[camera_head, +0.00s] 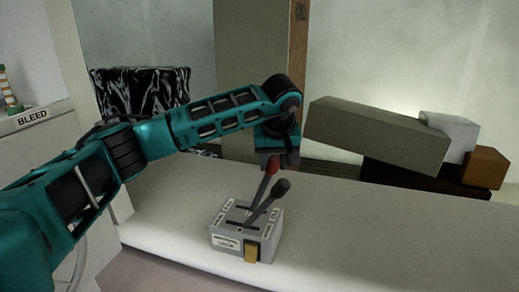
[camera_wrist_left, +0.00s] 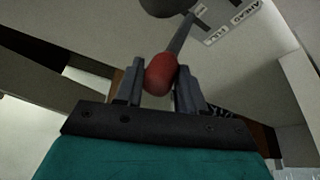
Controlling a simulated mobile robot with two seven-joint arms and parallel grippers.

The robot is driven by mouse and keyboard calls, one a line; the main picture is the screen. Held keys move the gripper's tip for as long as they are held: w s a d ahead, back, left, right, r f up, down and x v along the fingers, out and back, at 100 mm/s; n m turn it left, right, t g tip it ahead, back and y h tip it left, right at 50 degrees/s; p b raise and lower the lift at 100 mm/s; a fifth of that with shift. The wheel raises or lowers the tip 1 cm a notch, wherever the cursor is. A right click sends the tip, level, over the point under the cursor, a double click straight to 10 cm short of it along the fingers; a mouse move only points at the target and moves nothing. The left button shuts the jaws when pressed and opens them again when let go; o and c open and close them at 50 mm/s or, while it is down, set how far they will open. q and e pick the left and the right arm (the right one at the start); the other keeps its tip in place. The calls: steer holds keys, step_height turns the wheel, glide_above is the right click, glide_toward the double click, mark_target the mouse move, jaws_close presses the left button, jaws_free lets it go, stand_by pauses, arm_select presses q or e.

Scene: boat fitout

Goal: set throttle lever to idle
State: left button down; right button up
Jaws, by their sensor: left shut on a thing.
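A grey control box (camera_head: 230,249) stands on the white counter, with two levers rising from slots in its top. One lever has a red knob (camera_head: 272,165), the other a black knob (camera_head: 282,186). Both lean to the right in the head view. My left gripper (camera_head: 276,163) reaches down from above and is shut on the red knob; the wrist view shows this knob (camera_wrist_left: 160,74) between the two fingers. The black knob (camera_wrist_left: 165,5) is cut off at that view's top edge. The front label reads LOCK, beside a yellow tab (camera_head: 252,252). My right gripper is not in view.
The white counter (camera_head: 380,225) is clear around the box. Behind it lie a long grey-brown block (camera_head: 375,132), a white box (camera_head: 450,135) and an orange-brown box (camera_head: 486,167). A panel labelled BLEED (camera_head: 33,118) stands at the left.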

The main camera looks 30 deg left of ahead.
arm_select(q)
steer(key=d, duration=0.1)
steer(key=d+f, duration=0.1)
steer(key=d, duration=0.1)
steer(key=shift+w+d+f, duration=0.15)
steer(key=shift+w+f, duration=0.05)
steer(key=shift+w, duration=0.1)
steer(key=shift+f, duration=0.1)
steer(key=c, duration=1)
jaws_free()
steer(key=shift+d, duration=0.1)
steer(key=shift+o, duration=1)
steer(key=shift+w, duration=0.1)
